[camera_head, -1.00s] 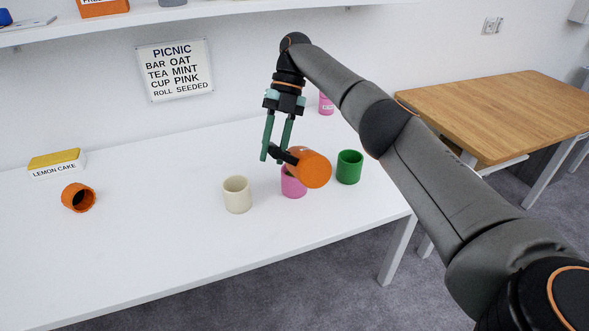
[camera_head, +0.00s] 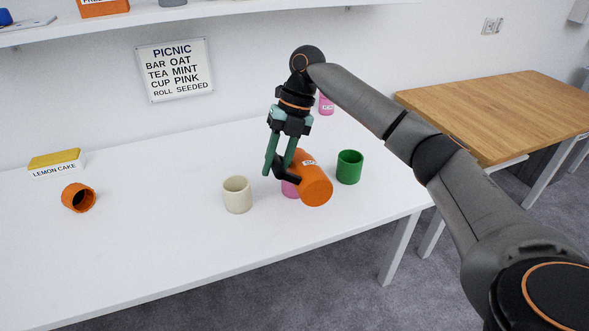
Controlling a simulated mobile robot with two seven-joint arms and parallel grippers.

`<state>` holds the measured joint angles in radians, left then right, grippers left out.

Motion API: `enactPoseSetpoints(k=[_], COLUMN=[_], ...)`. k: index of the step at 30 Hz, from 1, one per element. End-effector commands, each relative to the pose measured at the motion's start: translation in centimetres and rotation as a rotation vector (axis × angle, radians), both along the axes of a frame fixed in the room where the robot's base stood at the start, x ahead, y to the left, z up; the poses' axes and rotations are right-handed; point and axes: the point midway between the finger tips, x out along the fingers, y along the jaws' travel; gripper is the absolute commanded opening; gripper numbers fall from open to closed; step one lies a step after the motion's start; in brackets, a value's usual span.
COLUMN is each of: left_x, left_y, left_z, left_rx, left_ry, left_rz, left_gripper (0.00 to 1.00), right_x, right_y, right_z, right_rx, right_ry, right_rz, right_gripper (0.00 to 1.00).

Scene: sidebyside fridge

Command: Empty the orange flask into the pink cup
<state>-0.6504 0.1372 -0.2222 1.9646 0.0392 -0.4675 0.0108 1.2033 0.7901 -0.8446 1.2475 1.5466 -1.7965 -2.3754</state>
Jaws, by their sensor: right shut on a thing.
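The orange flask (camera_head: 312,180) is held tilted above the table, with a plain orange end toward me, low and right. A small label shows on its upper side; its mouth is not visible. My right gripper (camera_head: 277,171) is shut on the flask at its black handle (camera_head: 288,172). The pink cup (camera_head: 289,189) stands on the table behind the flask and is mostly hidden, so its inside cannot be seen. I cannot tell whether the flask touches the cup. My left gripper is not in view.
A cream cup (camera_head: 237,195) stands left of the pink cup, a green cup (camera_head: 349,167) right. An open orange cup-like piece (camera_head: 78,197) lies tilted at left, near a lemon cake box (camera_head: 56,163). A pink container (camera_head: 326,104) stands farther back. The table's front left is clear.

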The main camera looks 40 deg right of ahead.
Motion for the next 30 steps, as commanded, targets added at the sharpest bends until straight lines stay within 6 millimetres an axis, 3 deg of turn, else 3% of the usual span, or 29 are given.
enactPoseSetpoints(k=[8,17,30], left_x=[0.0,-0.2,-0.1], left_y=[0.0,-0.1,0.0], left_z=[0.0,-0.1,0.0], left_rx=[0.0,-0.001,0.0], left_ry=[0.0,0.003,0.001], left_rz=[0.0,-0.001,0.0], left_gripper=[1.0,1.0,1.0], right_x=[-1.6,-1.6,-2.9], right_y=[0.5,0.8,3.8], right_z=[-1.2,-1.2,-1.7], right_rx=[-0.059,-0.062,-0.146], right_ry=[-0.165,-0.168,-0.227], right_rz=[0.004,-0.024,-0.492], right_gripper=[0.0,0.0,0.0])
